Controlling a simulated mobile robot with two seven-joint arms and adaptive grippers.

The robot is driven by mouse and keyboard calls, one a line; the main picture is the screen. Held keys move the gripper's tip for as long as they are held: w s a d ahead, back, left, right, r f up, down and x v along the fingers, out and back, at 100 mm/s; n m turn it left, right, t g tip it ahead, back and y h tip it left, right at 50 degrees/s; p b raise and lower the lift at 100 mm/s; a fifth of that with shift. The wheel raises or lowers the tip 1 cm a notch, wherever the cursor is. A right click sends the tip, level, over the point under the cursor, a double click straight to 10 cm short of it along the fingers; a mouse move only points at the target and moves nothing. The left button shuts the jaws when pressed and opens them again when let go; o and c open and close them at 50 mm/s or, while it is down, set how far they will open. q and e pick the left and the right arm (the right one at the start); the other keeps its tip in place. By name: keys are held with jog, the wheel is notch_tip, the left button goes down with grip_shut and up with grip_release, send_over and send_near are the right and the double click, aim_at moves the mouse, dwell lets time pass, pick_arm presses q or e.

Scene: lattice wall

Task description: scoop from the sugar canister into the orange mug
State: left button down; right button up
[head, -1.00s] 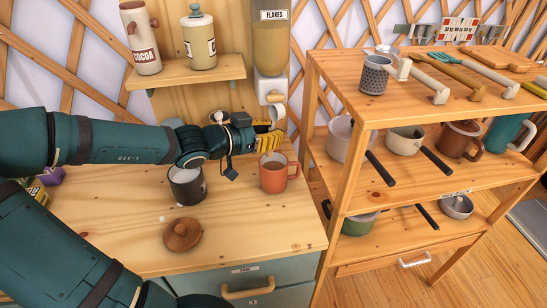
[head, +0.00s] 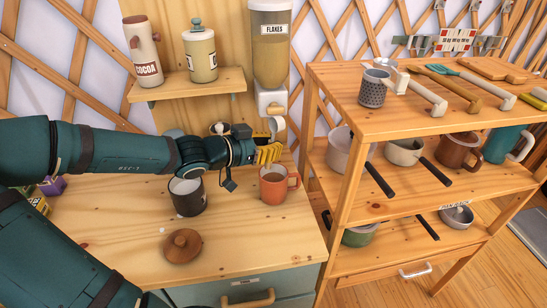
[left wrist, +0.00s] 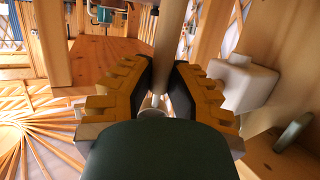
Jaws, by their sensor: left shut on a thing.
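The orange mug (head: 273,189) stands upright on the counter. To its left is a dark open canister (head: 188,202) with white contents, likely the sugar. A round wooden lid (head: 182,246) with a knob lies in front of the canister. My left gripper (head: 268,154) is above and just behind the mug, with yellow fingers. In the left wrist view my gripper is shut on a pale rod (left wrist: 174,30), probably the scoop's handle. My right gripper is not in view.
The flakes dispenser (head: 270,55) is on the wall behind my left gripper. A small shelf (head: 190,86) holds a cocoa jar (head: 143,52) and another lidded jar (head: 201,52). A wooden rack (head: 350,165) with pots stands close on the right. The counter's front right is clear.

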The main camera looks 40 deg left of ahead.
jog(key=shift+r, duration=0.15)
pick_arm(q)
jog(key=shift+s+a+r+g+y+p, duration=0.15)
jog(key=shift+s+r+g+y+p, duration=0.25)
jog(key=shift+g+p, duration=1.3)
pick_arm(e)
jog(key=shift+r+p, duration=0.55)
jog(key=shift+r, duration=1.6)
pick_arm(q)
jog(key=shift+t, duration=0.6)
jog(key=shift+s+a+r+g+p, duration=0.1)
jog(key=shift+s+r+g+p, duration=0.15)
jog(key=shift+g+p, duration=0.6)
jog(key=shift+s+r+g+p, duration=0.15)
jog(key=shift+r+g+p, duration=0.1)
jog(key=shift+p, duration=1.2)
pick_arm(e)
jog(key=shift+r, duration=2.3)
pick_arm(q)
jog(key=shift+f, duration=0.1)
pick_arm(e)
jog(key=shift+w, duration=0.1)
